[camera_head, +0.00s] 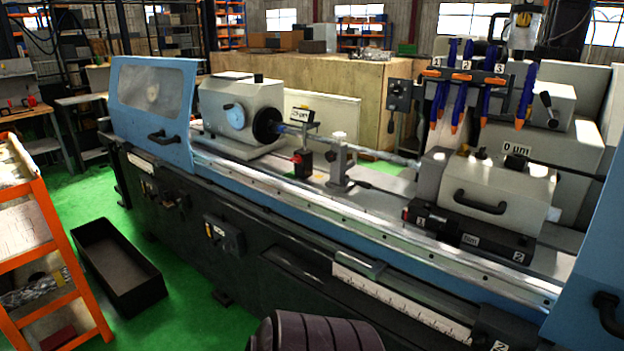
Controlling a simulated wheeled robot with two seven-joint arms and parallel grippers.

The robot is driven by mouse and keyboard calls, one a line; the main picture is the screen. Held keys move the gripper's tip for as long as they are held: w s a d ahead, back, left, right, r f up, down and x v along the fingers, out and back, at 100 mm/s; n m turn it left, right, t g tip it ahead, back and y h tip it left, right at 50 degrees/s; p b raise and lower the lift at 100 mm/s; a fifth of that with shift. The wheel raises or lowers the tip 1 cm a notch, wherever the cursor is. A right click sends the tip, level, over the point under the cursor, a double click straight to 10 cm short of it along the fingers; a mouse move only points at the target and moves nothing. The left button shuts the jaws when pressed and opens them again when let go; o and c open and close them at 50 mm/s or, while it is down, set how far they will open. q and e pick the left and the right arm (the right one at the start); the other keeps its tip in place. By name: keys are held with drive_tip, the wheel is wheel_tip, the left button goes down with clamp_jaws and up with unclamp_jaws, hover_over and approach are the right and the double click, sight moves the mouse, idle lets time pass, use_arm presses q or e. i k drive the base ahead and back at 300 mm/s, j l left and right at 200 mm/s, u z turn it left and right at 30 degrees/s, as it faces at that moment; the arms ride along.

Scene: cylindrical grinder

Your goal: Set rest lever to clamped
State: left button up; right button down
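The grinder's long workpiece (375,153) runs from the chuck (267,126) at the left headstock toward the tailstock (497,188). A grey post-like support (340,170), which looks like the rest, stands under the middle of the workpiece. A small dark-and-red unit (303,163) stands left of it. A thin dark bar (366,187) sticks out to the right near the support's foot; I cannot tell whether it is the rest lever or which position it is in. Neither gripper shows in the head view.
A blue guard (150,95) with a window stands at the left, and another blue panel (592,270) at the right. Blue nozzles (467,90) hang over the bed. An orange rack (50,230) and black bin (118,265) stand on the green floor.

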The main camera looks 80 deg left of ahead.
sight(364, 185)
drive_tip(key=u, duration=2.3)
drive_tip(key=i+j+u, duration=0.25)
drive_tip(key=i+j, duration=1.25)
drive_tip(key=i, duration=0.2)
drive_tip(key=j+u, duration=0.05)
